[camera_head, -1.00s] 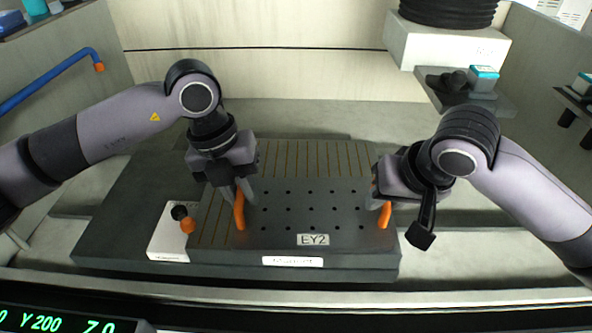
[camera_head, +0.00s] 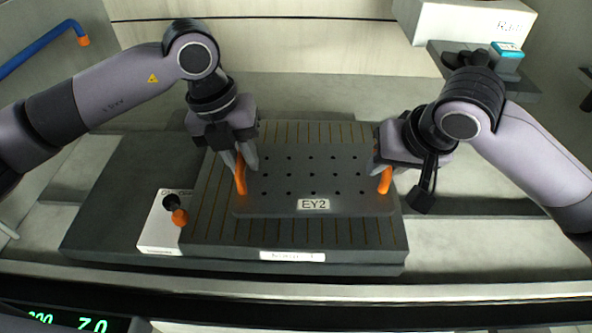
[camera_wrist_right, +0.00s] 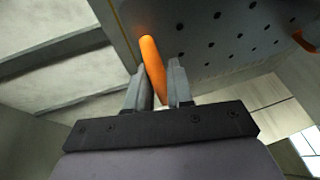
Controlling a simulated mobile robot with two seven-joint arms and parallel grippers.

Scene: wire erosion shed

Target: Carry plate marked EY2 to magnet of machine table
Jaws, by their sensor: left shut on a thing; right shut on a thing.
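The plate marked EY2 (camera_head: 275,202) is dark grey with rows of small holes and an orange handle at each end. It is over the magnet (camera_head: 215,230), a grey block with yellowish lines and a white label on its front. I cannot tell whether plate and magnet touch. My left gripper (camera_head: 241,172) is shut on the plate's left orange handle. My right gripper (camera_head: 385,178) is shut on the right orange handle. The right wrist view shows that handle between the fingers of my right gripper (camera_wrist_right: 160,82), with the holed plate (camera_wrist_right: 205,45) beyond.
A white box (camera_head: 162,226) with a black and an orange knob stands left of the magnet. A blue pipe (camera_head: 40,48) is at upper left. A grey shelf with a teal-topped block (camera_head: 505,55) is at upper right. A rail (camera_head: 450,293) runs along the front.

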